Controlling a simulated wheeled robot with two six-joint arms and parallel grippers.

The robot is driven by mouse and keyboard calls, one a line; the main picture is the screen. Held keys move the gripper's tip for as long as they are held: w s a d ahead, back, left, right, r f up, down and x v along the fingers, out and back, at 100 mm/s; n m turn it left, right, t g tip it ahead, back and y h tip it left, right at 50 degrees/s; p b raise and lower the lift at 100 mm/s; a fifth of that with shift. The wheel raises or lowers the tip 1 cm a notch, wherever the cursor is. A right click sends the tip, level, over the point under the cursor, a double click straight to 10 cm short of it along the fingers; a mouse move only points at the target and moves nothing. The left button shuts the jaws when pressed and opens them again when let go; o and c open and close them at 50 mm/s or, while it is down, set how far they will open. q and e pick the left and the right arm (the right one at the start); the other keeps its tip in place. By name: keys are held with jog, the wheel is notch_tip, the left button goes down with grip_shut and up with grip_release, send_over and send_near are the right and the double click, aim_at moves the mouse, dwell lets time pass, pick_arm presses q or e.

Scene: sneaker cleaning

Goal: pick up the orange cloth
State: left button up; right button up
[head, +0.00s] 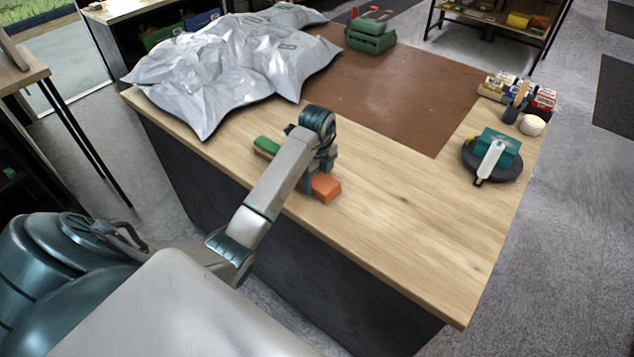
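The orange cloth (326,189) looks like a small folded block and lies near the front edge of the wooden worktable (410,220). My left arm reaches in from the left, and my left gripper (314,177) points down right at the cloth's back left side. The gripper hides part of the cloth. Its fingers are too small and covered to tell whether they are open, or whether they touch the cloth. My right gripper is not in view.
A green block (266,146) lies just left of the gripper. Silvery plastic bags (235,62) cover the table's back left. A brown mat (400,90) lies behind. A dark round stand (480,168) with a teal box and white bottle is at right. The front right is clear.

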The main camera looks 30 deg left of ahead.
aim_at(315, 179)
pick_arm(q)
jog(key=shift+r, duration=0.15)
jog(key=shift+r, duration=0.2)
notch_tip(315, 179, up, 3)
jog(key=shift+f+p, duration=0.1)
jog(key=shift+p, duration=0.7)
jog(key=shift+s+a+r+p, duration=0.15)
jog(key=shift+s+r+p, duration=0.05)
jog(key=shift+p, duration=0.1)
jog(key=s+a, duration=0.1)
jog(key=s, duration=0.3)
jog(key=s+a, duration=0.1)
jog(key=s, duration=0.1)
jog(key=shift+a+p, duration=0.3)
jog(key=s+a+r+b, duration=0.1)
jog(key=s+a+b, duration=0.1)
jog(key=s, duration=0.6)
jog(key=shift+s+a+b, duration=0.15)
jog(key=shift+a+b, duration=0.15)
jog(key=shift+a, duration=0.45)
